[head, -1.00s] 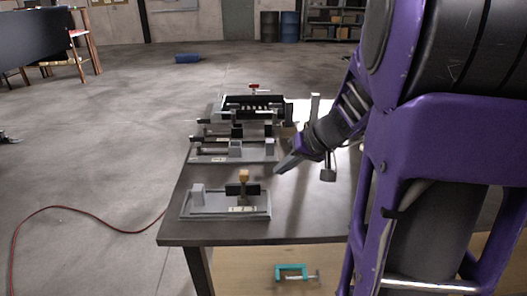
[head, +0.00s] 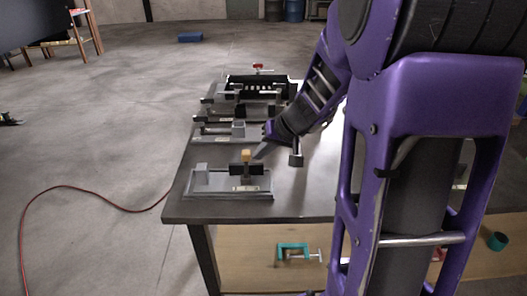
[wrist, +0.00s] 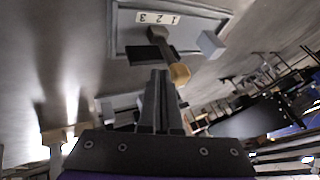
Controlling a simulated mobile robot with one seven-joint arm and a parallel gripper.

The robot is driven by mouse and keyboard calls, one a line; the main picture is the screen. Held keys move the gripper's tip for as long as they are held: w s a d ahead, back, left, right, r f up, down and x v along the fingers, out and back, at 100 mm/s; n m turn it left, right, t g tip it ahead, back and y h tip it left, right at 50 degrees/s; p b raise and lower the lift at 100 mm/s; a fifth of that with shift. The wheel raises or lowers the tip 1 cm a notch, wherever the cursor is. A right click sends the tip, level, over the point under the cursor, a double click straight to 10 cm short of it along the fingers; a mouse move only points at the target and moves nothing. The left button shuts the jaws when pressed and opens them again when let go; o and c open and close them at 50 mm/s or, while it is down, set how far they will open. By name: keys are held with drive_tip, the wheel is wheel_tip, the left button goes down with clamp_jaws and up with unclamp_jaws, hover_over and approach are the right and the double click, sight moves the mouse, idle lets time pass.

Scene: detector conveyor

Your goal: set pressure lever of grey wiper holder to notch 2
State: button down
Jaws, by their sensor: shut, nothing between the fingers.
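The grey wiper holder (head: 205,182) is at the near end of the table, with a grey block at its left. Its pressure lever (head: 246,156) stands up with a tan knob. In the wrist view the holder (wrist: 122,42) carries a label (wrist: 158,18) with 1, 2 and 3 upside down. The lever's stem (wrist: 160,37) meets the holder near the middle of the label. I cannot tell its notch exactly. My gripper (head: 260,152) is shut and empty, close to the right of the knob in the head view. In the wrist view its fingertips (wrist: 158,73) are just left of the knob (wrist: 180,73).
Another grey fixture (head: 220,138) stands behind the holder, with a black-topped device (head: 258,84) with a red knob farther back. The table's right part (head: 310,185) is clear beneath my arm. A teal clamp (head: 293,249) lies on the lower shelf.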

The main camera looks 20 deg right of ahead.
drive_tip(key=shift+w+a+r+h, duration=0.2)
drive_tip(key=shift+a+h, duration=0.1)
drive_tip(key=shift+a, duration=0.3)
drive_tip(key=shift+d+f, duration=0.1)
drive_tip(key=shift+s+d+f+b, duration=0.25)
drive_tip(key=shift+d+f+b, duration=0.05)
drive_tip(key=shift+d+b, duration=0.35)
drive_tip(key=shift+d, duration=0.1)
